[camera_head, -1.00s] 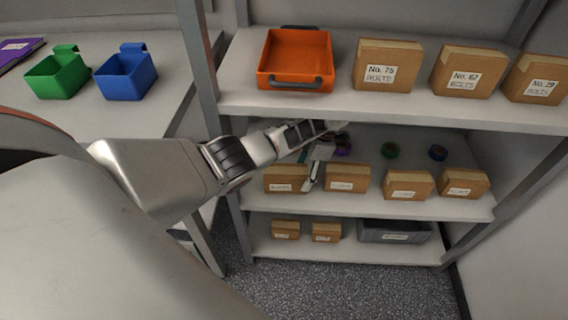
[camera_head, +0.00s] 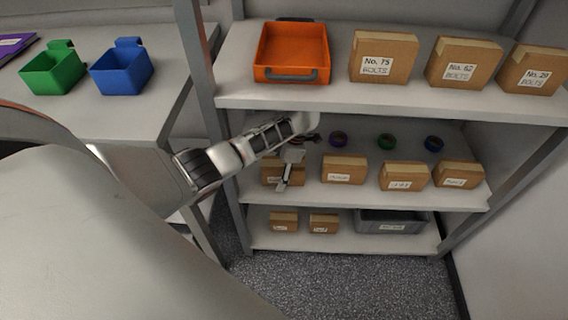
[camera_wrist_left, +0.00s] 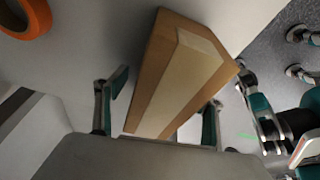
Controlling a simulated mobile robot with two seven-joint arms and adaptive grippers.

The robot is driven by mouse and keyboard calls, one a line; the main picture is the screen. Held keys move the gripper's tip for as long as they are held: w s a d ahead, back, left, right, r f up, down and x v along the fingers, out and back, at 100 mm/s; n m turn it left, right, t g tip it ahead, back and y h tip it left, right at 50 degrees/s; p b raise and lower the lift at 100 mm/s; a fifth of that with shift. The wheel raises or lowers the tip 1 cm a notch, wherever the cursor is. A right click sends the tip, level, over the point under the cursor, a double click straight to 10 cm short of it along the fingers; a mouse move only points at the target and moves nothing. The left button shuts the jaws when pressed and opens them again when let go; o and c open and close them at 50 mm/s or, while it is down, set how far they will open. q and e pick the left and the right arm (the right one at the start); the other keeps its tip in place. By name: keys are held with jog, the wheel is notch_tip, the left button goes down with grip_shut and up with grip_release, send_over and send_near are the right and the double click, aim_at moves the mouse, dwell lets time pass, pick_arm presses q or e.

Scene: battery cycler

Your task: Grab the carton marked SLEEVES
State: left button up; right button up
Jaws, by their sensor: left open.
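Several small cartons with white labels stand on the middle shelf; the labels are too small to read, so I cannot tell by text which says SLEEVES. My left gripper (camera_head: 287,172) is at the leftmost of these cartons (camera_head: 268,168) and partly covers it. In the left wrist view that carton (camera_wrist_left: 178,80), brown with a paler tape strip, lies between the two spread fingers of my left gripper (camera_wrist_left: 161,112). The gripper is open, with some gap at the left finger. My right gripper is not in view.
The middle shelf (camera_head: 335,196) also holds rolls of coloured tape behind the cartons; an orange roll (camera_wrist_left: 27,18) shows in the wrist view. The upper shelf (camera_head: 400,92) is close above my arm. An orange tray (camera_head: 290,45) and larger BOLTS cartons stand there.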

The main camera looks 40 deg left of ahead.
pick_arm(q)
jog(key=c, duration=1.4)
jog(key=shift+c, duration=0.2)
jog(key=shift+r, duration=0.2)
